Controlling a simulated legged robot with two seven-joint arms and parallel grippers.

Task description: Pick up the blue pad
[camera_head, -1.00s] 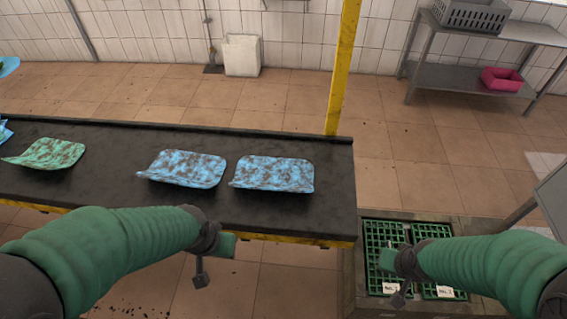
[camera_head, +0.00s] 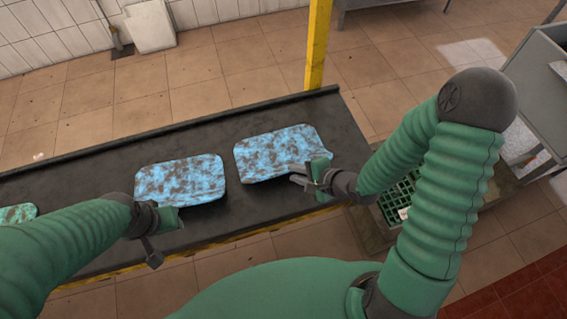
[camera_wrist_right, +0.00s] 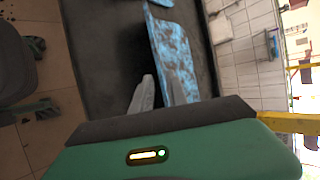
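Two blue pads with brown blotches lie on the black conveyor belt. The right blue pad (camera_head: 281,152) is near the belt's right end, with its near right corner beside my right gripper (camera_head: 306,179). This pad also shows in the right wrist view (camera_wrist_right: 172,50), just beyond the fingers (camera_wrist_right: 158,92). The fingers are apart, and one overlaps the pad's edge in the picture. I cannot tell whether the edge is between them. The left blue pad (camera_head: 181,180) lies flat, close to my left gripper (camera_head: 172,222), whose fingers are not clear.
The belt (camera_head: 110,162) has a raised far edge, and a yellow post (camera_head: 317,45) stands behind it. Green crates (camera_head: 398,203) sit beyond the belt's right end, partly behind my right arm.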

